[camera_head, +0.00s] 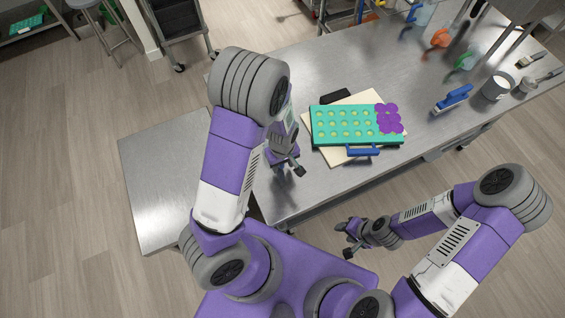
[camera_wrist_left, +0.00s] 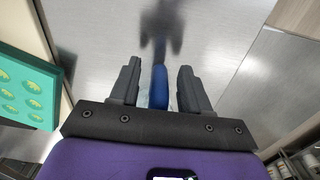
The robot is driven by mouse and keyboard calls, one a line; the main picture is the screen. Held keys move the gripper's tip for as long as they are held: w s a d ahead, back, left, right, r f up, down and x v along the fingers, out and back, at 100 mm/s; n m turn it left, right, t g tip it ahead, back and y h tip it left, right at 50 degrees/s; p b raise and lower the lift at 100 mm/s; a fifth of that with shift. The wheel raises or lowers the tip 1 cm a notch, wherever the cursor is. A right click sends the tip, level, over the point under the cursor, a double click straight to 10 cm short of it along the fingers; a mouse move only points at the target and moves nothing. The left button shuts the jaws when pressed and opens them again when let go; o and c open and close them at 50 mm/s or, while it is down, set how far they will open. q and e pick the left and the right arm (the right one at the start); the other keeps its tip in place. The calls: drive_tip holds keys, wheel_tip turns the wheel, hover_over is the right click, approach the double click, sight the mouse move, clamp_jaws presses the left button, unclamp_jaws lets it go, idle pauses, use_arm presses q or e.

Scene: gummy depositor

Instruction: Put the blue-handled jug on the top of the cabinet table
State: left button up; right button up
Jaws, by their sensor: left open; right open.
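My left gripper (camera_head: 291,167) is over the left end of the long steel table (camera_head: 350,60), pointing down. In the left wrist view its fingers (camera_wrist_left: 159,80) are open, one on each side of an upright blue handle (camera_wrist_left: 160,90). A pale, clear body shows beside the handle; contact with the fingers cannot be told. My left arm hides most of this jug in the head view. A lower steel top (camera_head: 155,180), likely the cabinet table, stands at the left and is bare. My right gripper (camera_head: 350,240) is open and empty, off the table's front edge.
A teal mould tray (camera_head: 330,125) with purple pieces (camera_head: 389,117) lies on a cream board (camera_head: 335,156), right of my left gripper. A blue-handled tool (camera_head: 453,98), a metal cup (camera_head: 496,86) and green (camera_head: 467,59) and orange (camera_head: 440,38) handled items stand further right.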

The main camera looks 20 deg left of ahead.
use_arm(q)
wheel_tip(320, 180, up, 12)
drive_tip(key=p, duration=0.3)
drive_tip(key=shift+s+f, duration=0.1)
idle(0.4)
